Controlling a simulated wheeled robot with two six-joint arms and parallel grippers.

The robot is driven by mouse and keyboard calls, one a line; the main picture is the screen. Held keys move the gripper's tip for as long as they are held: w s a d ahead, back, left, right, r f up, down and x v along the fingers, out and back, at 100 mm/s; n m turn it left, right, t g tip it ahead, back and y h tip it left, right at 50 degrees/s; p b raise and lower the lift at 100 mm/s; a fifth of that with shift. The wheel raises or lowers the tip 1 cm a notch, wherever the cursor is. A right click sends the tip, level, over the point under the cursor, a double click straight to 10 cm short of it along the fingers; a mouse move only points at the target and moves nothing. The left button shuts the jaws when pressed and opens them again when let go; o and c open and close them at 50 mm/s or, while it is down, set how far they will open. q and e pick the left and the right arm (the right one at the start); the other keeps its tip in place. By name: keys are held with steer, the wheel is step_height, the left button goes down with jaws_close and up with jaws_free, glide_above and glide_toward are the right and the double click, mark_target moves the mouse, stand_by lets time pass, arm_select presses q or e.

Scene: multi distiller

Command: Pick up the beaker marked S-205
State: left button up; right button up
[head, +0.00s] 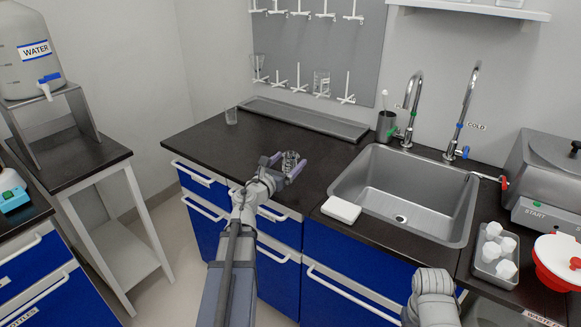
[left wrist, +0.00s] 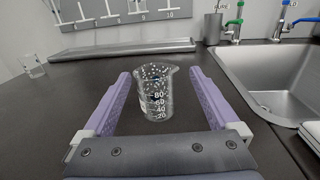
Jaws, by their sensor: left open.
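A clear glass beaker (head: 291,157) stands on the black counter left of the sink. It also shows in the left wrist view (left wrist: 155,92), upright, with a white graduated scale and white specks on its glass. I cannot read a name mark on it. My left gripper (head: 288,163) is open, its two purple fingers on either side of the beaker, with gaps visible between glass and fingers. Another clear glass vessel (head: 231,116) stands near the counter's far left edge and shows in the left wrist view (left wrist: 33,66). My right gripper is out of view.
The steel sink (head: 400,205) lies right of the beaker, with a white block (head: 341,209) at its front left corner. A grey tray (head: 300,121) and a dark cup (head: 386,126) stand along the wall. A peg rack (head: 325,50) hangs above.

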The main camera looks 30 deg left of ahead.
mark_target(293, 154)
arm_select(q)
steer(key=shift+w+a+f, duration=0.1)
steer(key=shift+w+a, duration=0.05)
steer(key=shift+w, duration=0.85)
steer(key=shift+w+a, duration=0.2)
steer(key=shift+w, duration=0.8)
steer(key=shift+w+a+f, duration=0.1)
steer(key=shift+w+a, duration=0.05)
steer(key=shift+w, duration=0.85)
steer(key=shift+s, duration=0.1)
steer(key=c, duration=1.4)
